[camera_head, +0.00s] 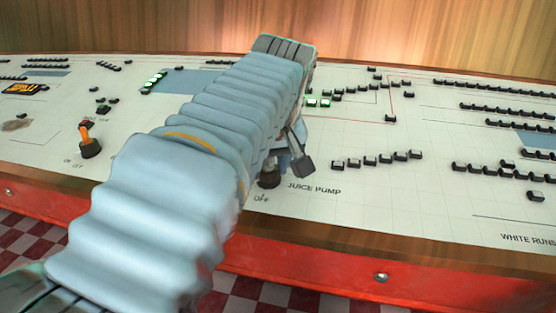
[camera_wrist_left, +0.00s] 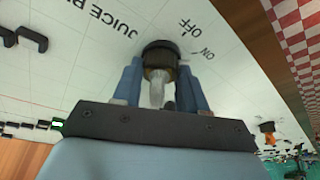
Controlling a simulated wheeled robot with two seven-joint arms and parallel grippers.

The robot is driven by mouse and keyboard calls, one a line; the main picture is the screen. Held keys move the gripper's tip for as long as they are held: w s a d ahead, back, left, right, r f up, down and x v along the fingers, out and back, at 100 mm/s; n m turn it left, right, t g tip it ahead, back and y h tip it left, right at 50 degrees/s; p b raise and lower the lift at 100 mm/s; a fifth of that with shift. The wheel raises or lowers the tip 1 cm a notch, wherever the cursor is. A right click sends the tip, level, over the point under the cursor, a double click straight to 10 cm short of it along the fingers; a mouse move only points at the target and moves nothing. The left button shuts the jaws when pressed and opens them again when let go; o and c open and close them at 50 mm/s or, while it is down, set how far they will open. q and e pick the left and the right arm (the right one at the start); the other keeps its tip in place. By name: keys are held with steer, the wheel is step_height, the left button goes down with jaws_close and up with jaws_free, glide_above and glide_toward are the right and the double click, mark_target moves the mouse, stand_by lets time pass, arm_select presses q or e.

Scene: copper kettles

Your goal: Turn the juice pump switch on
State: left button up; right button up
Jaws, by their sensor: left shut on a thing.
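The juice pump switch (camera_head: 270,179) sits on the white panel beside the printed label "JUICE PUMP" (camera_head: 314,190). In the head view only its dark base shows; my left arm hides the lever. My left gripper (camera_head: 284,163) comes down over it from above. In the left wrist view, the two blue fingers of the left gripper (camera_wrist_left: 159,76) stand either side of the pale lever of the juice pump switch (camera_wrist_left: 157,92), shut on it. The "OFF" and "ON" marks (camera_wrist_left: 207,53) lie beside its round dark base. I cannot tell which way the lever leans. My right gripper is out of view.
Another switch with an orange lever (camera_head: 85,136) stands on the panel at the left. Rows of small black buttons (camera_head: 377,160) cover the right side, and some green-lit ones (camera_head: 318,103) are behind my arm. The panel's red front (camera_head: 420,285) runs along the near side.

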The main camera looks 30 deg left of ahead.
arm_select(q)
steer(key=shift+r, duration=0.1)
stand_by(0.5)
steer(key=o, duration=0.8)
steer(key=p+v, duration=0.2)
steer(key=v, duration=1.1)
steer(key=shift+s+r+p, duration=0.25)
steer(key=shift+r+p, duration=0.05)
steer(key=shift+d, duration=0.1)
